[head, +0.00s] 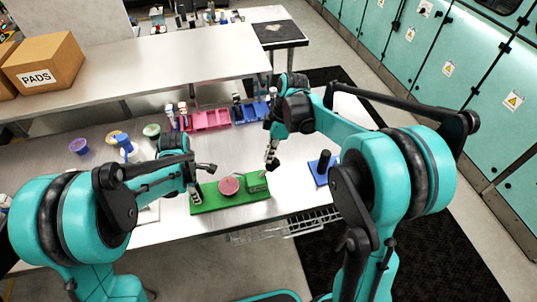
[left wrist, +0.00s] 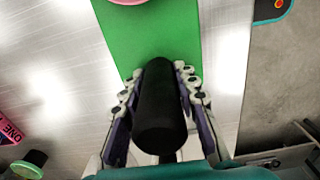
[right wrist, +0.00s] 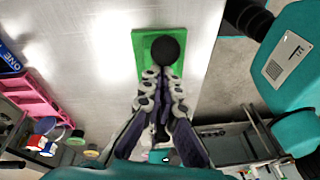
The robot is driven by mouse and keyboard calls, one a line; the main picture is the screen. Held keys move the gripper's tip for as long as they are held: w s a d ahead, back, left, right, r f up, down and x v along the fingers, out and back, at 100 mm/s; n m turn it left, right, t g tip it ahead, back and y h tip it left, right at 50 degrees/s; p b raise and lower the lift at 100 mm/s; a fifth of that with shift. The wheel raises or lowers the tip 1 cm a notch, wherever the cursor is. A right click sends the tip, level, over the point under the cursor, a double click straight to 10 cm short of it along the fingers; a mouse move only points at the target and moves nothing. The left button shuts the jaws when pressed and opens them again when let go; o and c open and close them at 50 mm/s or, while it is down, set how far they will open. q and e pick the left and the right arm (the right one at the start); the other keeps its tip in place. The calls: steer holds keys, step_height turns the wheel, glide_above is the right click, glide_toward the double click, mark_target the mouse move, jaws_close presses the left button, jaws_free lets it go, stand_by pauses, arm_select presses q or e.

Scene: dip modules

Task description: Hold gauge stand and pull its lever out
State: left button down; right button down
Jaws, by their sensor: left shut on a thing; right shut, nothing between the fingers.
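The gauge stand is a long green base (head: 205,199) on the metal table, with a round pink-red part (head: 229,186) in the middle and a green block (head: 256,183) near its right end. My left gripper (head: 195,190) is at the base's left end. In the left wrist view it is shut on a thick black upright handle (left wrist: 160,105). My right gripper (head: 271,160) is above the right end. In the right wrist view its fingers (right wrist: 160,82) are shut and empty, just beside a round black knob (right wrist: 165,50) over the green base. The knob's stem is hidden.
A blue stand with a black post (head: 323,163) is to the right. Pink bins (head: 210,120) and blue bins (head: 250,112) stand behind. Small cups, one purple (head: 78,146), are at the back left. A wire rack (head: 312,221) hangs at the front edge.

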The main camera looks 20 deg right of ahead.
arm_select(q)
steer(key=shift+a, duration=0.25)
arm_select(e)
steer(key=shift+d, duration=0.2)
steer(key=shift+w+a+r, duration=0.1)
steer(key=shift+a+r, duration=0.1)
steer(key=shift+a, duration=0.05)
arm_select(q)
steer(key=shift+d, duration=0.15)
arm_select(e)
steer(key=a+v, duration=0.1)
steer(key=v, duration=1)
steer(key=shift+w+r, duration=0.25)
steer(key=shift+w, duration=0.1)
steer(key=shift+a, duration=0.1)
arm_select(q)
steer(key=c, duration=1.1)
jaws_free()
steer(key=shift+o, duration=0.2)
steer(key=shift+r+p, duration=2.5)
steer(key=shift+r, duration=1.2)
arm_select(e)
steer(key=shift+r, duration=2.45)
